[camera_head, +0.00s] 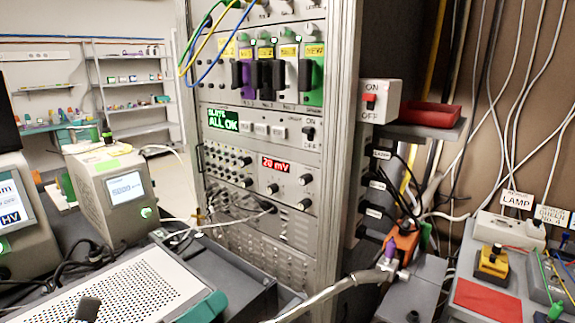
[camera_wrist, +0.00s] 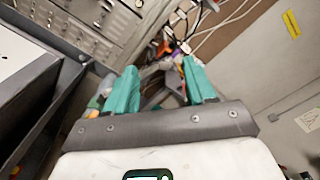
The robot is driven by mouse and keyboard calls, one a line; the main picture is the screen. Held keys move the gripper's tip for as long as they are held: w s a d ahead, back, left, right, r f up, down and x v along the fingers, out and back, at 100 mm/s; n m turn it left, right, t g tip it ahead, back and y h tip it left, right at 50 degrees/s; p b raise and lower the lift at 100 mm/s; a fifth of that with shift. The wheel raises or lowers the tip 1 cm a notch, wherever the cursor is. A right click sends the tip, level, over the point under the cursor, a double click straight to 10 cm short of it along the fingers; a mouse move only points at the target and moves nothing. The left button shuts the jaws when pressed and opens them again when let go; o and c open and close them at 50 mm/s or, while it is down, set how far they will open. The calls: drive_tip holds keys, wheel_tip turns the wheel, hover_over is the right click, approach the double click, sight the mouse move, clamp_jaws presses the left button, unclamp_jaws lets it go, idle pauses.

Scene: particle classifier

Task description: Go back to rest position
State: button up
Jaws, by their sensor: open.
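My gripper (camera_wrist: 160,72) shows in the wrist view with two teal fingers spread apart. Nothing is held between them. Beyond the gap are an orange item, cables and part of the equipment rack (camera_wrist: 90,25), at a distance I cannot tell. In the head view, I cannot clearly make out my gripper. The rack (camera_head: 342,130) stands in the middle there, with a green "ALL OK" display (camera_head: 223,120) and a red "20 mV" display (camera_head: 277,166).
A perforated white plate (camera_head: 125,290) lies at the front left, near a grey instrument (camera_head: 118,200). A white switch box (camera_head: 380,100) and red tray (camera_head: 430,115) are right of the rack. Hanging cables and a bench with a red pad (camera_head: 488,299) crowd the right.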

drive_tip(key=w+d+r+n+t+y, duration=0.2)
drive_tip(key=w+d+r+n+t, duration=0.4)
drive_tip(key=n+t, duration=0.25)
drive_tip(key=s+d+f+n+g+y+p, duration=0.1)
drive_tip(key=s+d+f+n+g+y, duration=0.35)
drive_tip(key=f+n, duration=0.45)
drive_tip(key=s+d+f+n+g+y, duration=0.1)
drive_tip(key=d+f+n+g+y, duration=0.2)
drive_tip(key=d+f+n+y, duration=0.5)
drive_tip(key=s+d+f+n+g+y+p, duration=0.1)
drive_tip(key=s+d+f+n+g+y, duration=0.2)
drive_tip(key=f+n, duration=0.7)
drive_tip(key=s+d+f+m+g+h, duration=0.1)
drive_tip(key=s+d+f+g+h, duration=0.2)
drive_tip(key=s+d, duration=0.6)
drive_tip(key=s+d+f+m+g+h, duration=0.1)
drive_tip(key=s+d+f+g+h, duration=0.2)
drive_tip(key=s, duration=1.2)
drive_tip(key=d+f+g, duration=0.3)
drive_tip(key=d+g, duration=0.2)
drive_tip(key=d, duration=0.1)
drive_tip(key=shift+s+f, duration=0.2)
drive_tip(key=shift+f, duration=0.2)
